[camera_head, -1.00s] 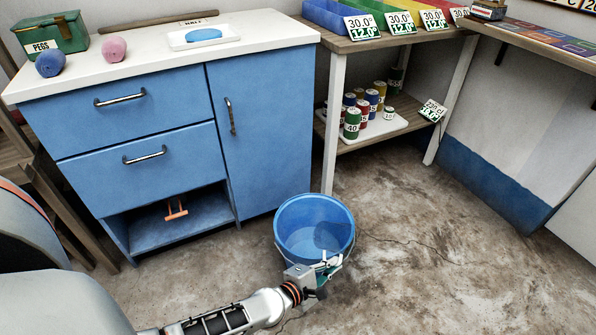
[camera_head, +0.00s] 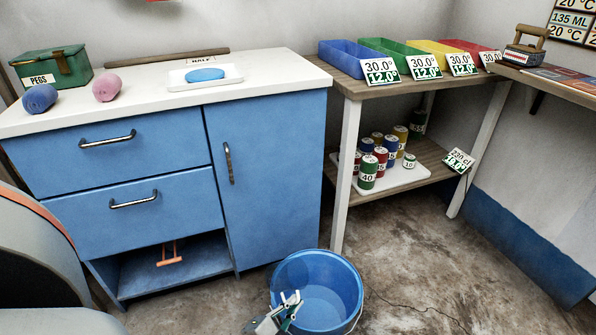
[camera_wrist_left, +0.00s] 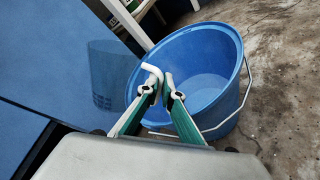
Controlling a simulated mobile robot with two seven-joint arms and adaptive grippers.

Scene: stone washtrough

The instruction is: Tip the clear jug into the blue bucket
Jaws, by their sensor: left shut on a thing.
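The blue bucket (camera_head: 345,285) stands on the floor in front of the cabinet, and its open mouth fills the middle of the left wrist view (camera_wrist_left: 225,75). My left gripper (camera_head: 292,298) is over the near left part of the bucket. In the left wrist view its fingers (camera_wrist_left: 162,85) are closed together around a thin part, apparently the handle of the clear jug. A faint see-through shape, apparently the clear jug (camera_wrist_left: 107,75), shows left of the fingers and overlaps the bucket's left side. Its tilt and contents are unclear. My right gripper is not in view.
A blue cabinet (camera_head: 265,160) with a white top stands behind the bucket. A wooden shelf unit (camera_head: 435,165) to the right holds coloured trays above and several numbered cans below. The concrete floor (camera_head: 420,270) right of the bucket is clear.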

